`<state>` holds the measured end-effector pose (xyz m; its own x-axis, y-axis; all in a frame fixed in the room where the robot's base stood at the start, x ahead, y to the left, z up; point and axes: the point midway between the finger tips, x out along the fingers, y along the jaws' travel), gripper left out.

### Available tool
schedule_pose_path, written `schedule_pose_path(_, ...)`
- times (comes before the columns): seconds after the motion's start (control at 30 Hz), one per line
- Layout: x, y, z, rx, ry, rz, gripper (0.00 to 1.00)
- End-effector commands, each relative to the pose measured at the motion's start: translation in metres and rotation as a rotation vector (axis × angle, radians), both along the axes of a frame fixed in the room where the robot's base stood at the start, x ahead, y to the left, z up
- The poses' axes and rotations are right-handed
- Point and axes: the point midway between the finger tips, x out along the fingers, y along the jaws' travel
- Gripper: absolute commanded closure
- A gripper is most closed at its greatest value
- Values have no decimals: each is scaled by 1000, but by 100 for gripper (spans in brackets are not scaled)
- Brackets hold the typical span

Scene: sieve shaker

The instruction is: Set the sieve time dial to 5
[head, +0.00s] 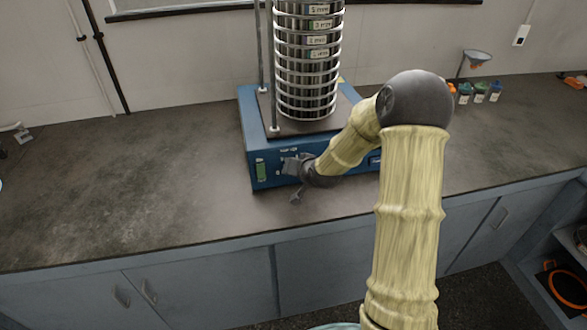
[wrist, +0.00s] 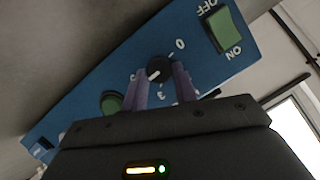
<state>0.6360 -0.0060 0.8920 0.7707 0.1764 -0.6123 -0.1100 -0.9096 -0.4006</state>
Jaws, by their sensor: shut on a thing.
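The blue sieve shaker (head: 252,128) stands on the bench with its control panel facing front. In the wrist view the panel (wrist: 110,72) shows a small black dial (wrist: 159,68) with a white mark on its lower-left side. A printed 0 is above right of the dial and a 3 is below it; a 5 cannot be made out. My gripper (wrist: 160,76) has its two purple fingers on either side of the dial and is shut on it. In the head view my gripper (head: 293,166) is at the panel and hides the dial.
A green ON/OFF switch (wrist: 225,30) and a round green button (wrist: 111,102) flank the dial. A tall sieve stack (head: 308,62) stands on the shaker between metal rods. Small jars (head: 479,92) stand at the right.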

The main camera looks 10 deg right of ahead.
Motion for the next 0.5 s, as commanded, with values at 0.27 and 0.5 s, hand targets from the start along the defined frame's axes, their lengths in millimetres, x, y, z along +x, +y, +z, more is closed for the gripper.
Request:
schedule_pose_path(0.27,-2,-2,-3,198,9,-72,94)
schedule_pose_path(0.5,-2,-2,-4,284,8,-102,94)
